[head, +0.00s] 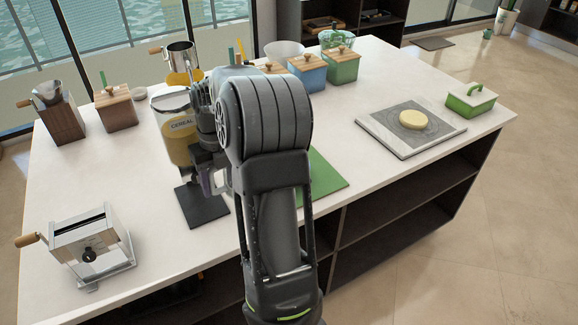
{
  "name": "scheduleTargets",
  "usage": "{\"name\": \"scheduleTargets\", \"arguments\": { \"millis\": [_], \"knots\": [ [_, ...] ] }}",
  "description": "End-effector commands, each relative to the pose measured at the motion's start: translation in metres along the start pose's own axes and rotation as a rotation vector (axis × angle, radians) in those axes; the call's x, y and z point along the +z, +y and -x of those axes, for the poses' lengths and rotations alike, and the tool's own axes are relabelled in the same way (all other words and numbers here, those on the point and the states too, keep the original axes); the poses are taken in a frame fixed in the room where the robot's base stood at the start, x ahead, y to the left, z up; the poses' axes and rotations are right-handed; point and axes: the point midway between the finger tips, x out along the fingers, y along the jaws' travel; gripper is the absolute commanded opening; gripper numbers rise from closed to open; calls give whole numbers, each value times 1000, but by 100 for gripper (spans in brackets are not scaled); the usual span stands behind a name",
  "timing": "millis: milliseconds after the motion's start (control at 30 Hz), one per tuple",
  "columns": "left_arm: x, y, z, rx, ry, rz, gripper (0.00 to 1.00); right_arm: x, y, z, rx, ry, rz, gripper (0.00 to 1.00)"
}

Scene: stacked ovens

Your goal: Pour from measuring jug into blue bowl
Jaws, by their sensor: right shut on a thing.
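My right arm fills the middle of the head view, and its bulky joint hides much behind it. My right gripper (211,180) is at the lower left of that joint, above a dark mat. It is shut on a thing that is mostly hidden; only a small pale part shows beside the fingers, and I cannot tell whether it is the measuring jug. I cannot make out a blue bowl. My left gripper is not in view.
A dark mat (201,209) and a green mat (326,174) lie on the white counter (150,215). A silver crank machine (92,247) stands at front left. Lidded boxes, including a blue one (308,77), stand behind. A grey board (377,128) lies right.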

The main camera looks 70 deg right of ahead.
Motion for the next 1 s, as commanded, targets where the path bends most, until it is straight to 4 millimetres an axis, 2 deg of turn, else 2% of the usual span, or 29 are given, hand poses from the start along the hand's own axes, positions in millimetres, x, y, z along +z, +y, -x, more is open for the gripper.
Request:
{"name": "scheduleTargets", "arguments": {
  "millis": [200, 333, 1000],
  "knots": [
    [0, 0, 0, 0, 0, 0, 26, 1, 2, 25, 1, -4, 0, 0],
    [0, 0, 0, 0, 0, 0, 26, 0, 2, 34, 1, -3, 0, 0],
    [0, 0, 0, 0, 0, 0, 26, 0, 3, 37, 0, -1, 2, 0]
  ]
}}
